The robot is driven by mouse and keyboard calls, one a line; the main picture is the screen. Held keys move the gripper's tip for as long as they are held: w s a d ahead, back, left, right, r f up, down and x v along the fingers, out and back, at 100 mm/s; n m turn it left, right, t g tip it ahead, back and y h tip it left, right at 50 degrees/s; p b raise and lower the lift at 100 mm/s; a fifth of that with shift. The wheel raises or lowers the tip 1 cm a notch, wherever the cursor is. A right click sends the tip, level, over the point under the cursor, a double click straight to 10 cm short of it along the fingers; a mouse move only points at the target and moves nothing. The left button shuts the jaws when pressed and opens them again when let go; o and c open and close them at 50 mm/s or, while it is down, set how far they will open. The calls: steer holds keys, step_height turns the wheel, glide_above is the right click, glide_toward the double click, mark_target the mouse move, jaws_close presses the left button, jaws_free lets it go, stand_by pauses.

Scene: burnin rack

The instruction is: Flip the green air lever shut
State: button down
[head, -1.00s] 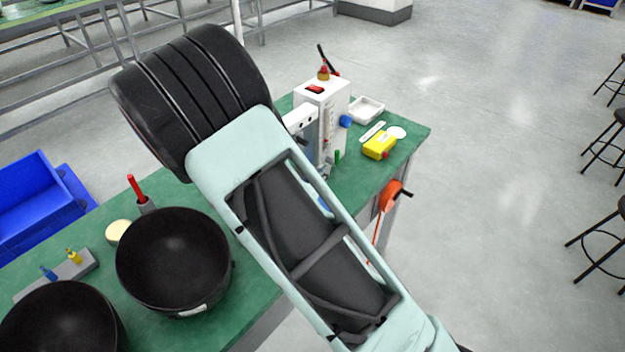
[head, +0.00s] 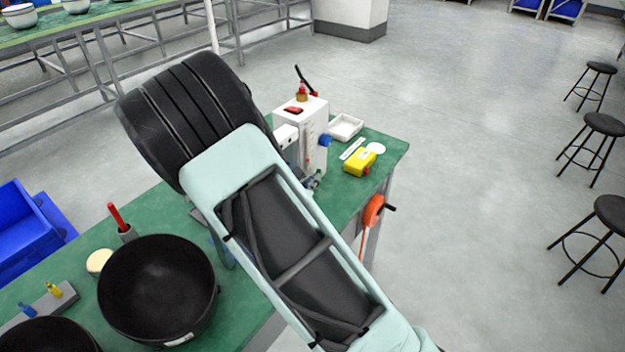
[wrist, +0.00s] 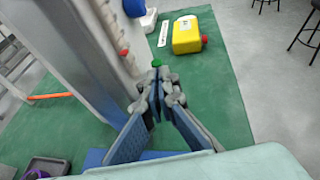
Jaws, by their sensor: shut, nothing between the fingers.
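The green air lever shows in the wrist view as a small green tip (wrist: 156,63) just beyond my fingertips, beside the grey upright of the white unit (head: 300,130). Its lower part is hidden behind the fingers, so I cannot tell its angle or whether they touch it. My gripper (wrist: 155,92) is shut and empty, its fingertips together right in front of the green tip. In the head view my arm covers most of the gripper; only grey finger parts show low beside the white unit.
A yellow bottle (head: 360,161), a white tray (head: 345,127) and a white disc lie right of the unit. An orange part (head: 372,210) with a black handle is at the table's edge. Black bowls (head: 158,290) stand left on the green table. A blue bin (head: 25,230) is further left.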

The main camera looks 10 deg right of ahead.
steer(key=shift+w+d+r+g+y+p, duration=0.15)
steer(key=shift+r+g+y+p, duration=0.15)
steer(key=shift+y, duration=0.1)
steer(key=shift+w+d, duration=0.2)
steer(key=shift+d, duration=0.05)
steer(key=shift+w+d+r+b, duration=0.3)
steer(key=shift+w+d+b, duration=0.15)
steer(key=shift+b, duration=0.35)
stand_by(0.5)
steer(key=shift+r, duration=0.1)
